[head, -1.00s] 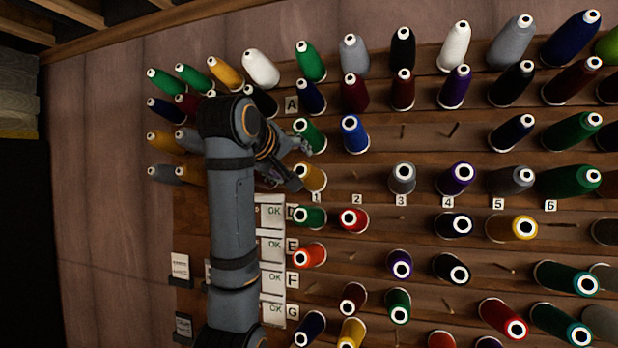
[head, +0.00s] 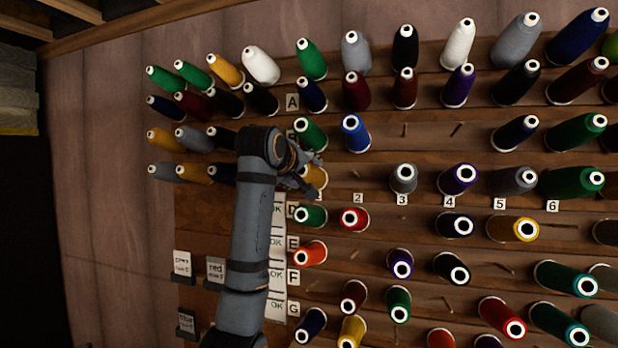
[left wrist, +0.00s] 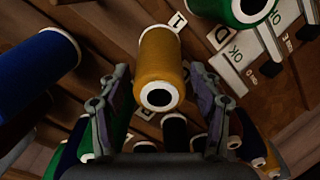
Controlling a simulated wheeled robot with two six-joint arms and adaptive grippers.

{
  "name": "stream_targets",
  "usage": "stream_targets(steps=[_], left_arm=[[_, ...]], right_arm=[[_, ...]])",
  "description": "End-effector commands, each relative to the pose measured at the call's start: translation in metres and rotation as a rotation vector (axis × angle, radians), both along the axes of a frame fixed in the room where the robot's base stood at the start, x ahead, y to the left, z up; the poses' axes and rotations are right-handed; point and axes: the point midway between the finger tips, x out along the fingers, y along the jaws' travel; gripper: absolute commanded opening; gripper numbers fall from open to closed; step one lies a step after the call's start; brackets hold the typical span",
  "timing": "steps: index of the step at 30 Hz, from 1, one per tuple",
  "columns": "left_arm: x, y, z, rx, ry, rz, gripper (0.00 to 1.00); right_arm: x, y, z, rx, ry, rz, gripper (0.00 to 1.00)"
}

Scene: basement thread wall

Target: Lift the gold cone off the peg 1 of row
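The gold cone (head: 315,174) sits on the wall in column 1, between a green cone above and a green cone below, partly hidden by my left gripper (head: 306,180). In the left wrist view the gold cone (left wrist: 160,62) points its white-rimmed end with a dark hole toward the camera. My left gripper (left wrist: 160,80) is open, with one finger on each side of the cone. Gaps show between the fingers and the cone, and its near end lies between them. My right gripper is not in view.
A green cone (head: 310,134) is close above and another green cone (head: 309,215) close below. A blue cone (head: 355,134) stands up and to the right. The peg to the right, above label 2 (head: 358,198), is bare.

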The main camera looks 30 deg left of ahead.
Motion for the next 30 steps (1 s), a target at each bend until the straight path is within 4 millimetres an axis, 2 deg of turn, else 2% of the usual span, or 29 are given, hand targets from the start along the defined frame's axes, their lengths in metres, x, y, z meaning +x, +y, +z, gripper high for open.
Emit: stream_targets(steps=[1, 8, 13, 30], left_arm=[[0.0, 0.0, 0.0, 0.0, 0.0, 0.0, 0.53], [0.0, 0.0, 0.0, 0.0, 0.0, 0.0, 0.22], [-0.007, -0.002, 0.001, 0.001, -0.003, 0.0, 0.22], [-0.058, -0.014, 0.013, 0.001, -0.003, -0.001, 0.22]], right_arm=[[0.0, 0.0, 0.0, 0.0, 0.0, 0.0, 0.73], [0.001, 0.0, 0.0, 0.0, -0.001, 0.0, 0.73], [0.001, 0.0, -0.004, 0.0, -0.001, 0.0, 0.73], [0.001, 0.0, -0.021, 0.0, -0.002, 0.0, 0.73]])
